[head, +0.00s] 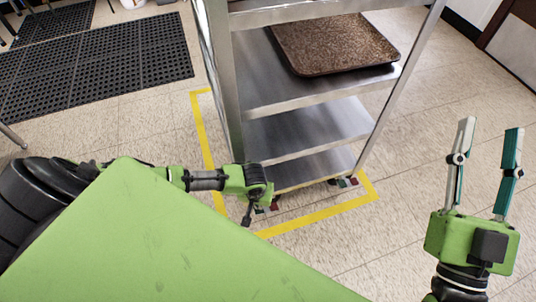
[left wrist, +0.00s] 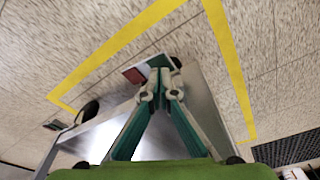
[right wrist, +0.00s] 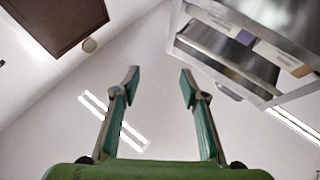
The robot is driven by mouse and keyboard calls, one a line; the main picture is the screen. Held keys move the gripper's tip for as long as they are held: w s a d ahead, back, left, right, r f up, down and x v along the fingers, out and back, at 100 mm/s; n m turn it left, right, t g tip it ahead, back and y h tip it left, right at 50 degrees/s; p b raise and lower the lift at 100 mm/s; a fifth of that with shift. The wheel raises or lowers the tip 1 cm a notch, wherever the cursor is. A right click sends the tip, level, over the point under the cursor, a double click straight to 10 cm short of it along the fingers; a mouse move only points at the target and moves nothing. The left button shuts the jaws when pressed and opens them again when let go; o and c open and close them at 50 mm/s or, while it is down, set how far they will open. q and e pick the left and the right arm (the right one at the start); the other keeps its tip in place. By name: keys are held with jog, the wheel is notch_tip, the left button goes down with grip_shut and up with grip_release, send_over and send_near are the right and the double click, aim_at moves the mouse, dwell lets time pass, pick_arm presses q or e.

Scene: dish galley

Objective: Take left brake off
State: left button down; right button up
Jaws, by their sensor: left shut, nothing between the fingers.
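A steel shelf cart (head: 305,130) stands on casters inside a yellow floor outline. Its left front caster has a small red brake pedal (left wrist: 134,75), beside a dark wheel (left wrist: 176,62) in the left wrist view. In the head view this left brake (head: 263,208) is low at the cart's near left corner, partly covered by my arm. My left gripper (head: 262,197) is down at that corner; in the left wrist view its fingertips (left wrist: 160,78) are together and empty, close to the pedal. Contact cannot be told. My right gripper (head: 488,140) is open, empty and raised at the right.
A brown tray (head: 333,45) lies on a cart shelf. Yellow tape (head: 318,217) borders the cart. Black mats (head: 100,60) lie at the left. The floor at right is clear.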

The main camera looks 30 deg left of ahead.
pick_arm(q)
jog(key=shift+f, duration=0.4)
pick_arm(e)
jog(key=shift+s+d+r+t, duration=0.1)
jog(key=shift+s+r+t, duration=0.5)
jog(key=shift+r, duration=0.25)
